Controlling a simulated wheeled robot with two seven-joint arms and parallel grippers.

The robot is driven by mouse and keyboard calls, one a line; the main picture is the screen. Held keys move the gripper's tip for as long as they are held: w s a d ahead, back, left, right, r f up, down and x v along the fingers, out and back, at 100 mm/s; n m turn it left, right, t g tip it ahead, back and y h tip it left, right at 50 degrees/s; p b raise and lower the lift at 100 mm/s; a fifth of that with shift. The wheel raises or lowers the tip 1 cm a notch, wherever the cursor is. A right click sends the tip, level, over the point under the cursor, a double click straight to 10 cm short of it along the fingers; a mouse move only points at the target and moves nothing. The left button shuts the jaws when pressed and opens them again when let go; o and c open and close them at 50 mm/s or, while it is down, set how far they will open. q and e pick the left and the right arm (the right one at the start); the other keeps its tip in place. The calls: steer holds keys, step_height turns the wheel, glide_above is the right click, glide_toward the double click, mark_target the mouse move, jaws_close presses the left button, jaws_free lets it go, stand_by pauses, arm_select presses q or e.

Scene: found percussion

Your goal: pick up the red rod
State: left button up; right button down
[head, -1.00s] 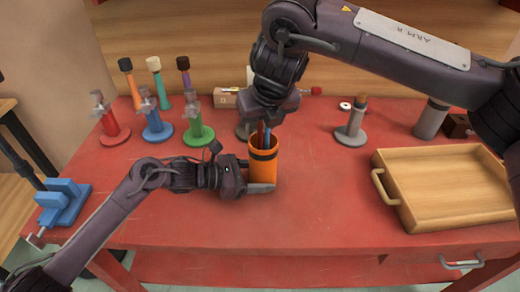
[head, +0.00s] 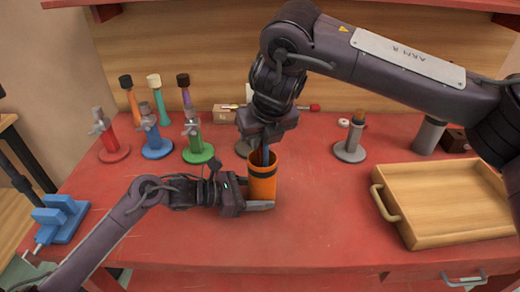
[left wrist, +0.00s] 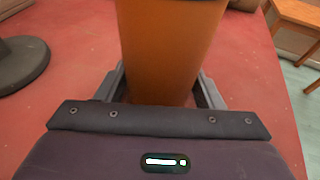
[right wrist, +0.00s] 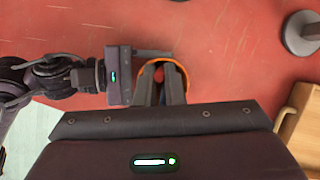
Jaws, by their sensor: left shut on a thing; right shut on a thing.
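The orange cup (head: 262,187) with a dark band stands upright on the red table. My left gripper (head: 260,205) is shut around the cup's lower part; the left wrist view shows the cup (left wrist: 172,45) between its fingers. My right gripper (head: 262,148) points down into the cup's mouth. In the right wrist view the red rod (right wrist: 159,75) shows as a small red end between the fingers, inside the cup's rim, and the gripper is shut on it. The rod's lower part is hidden in the cup.
A wooden tray (head: 440,200) with a handle lies at the right. Red, blue and green stands (head: 199,150) are at the back left. A grey stand (head: 350,150) is right of the cup, and a blue vise (head: 58,215) is at the left edge. The table's front is clear.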

step_height(320, 180, up, 18)
steer(key=shift+f, duration=0.15)
arm_select(q)
steer(key=o, duration=0.8)
steer(key=shift+o, duration=0.2)
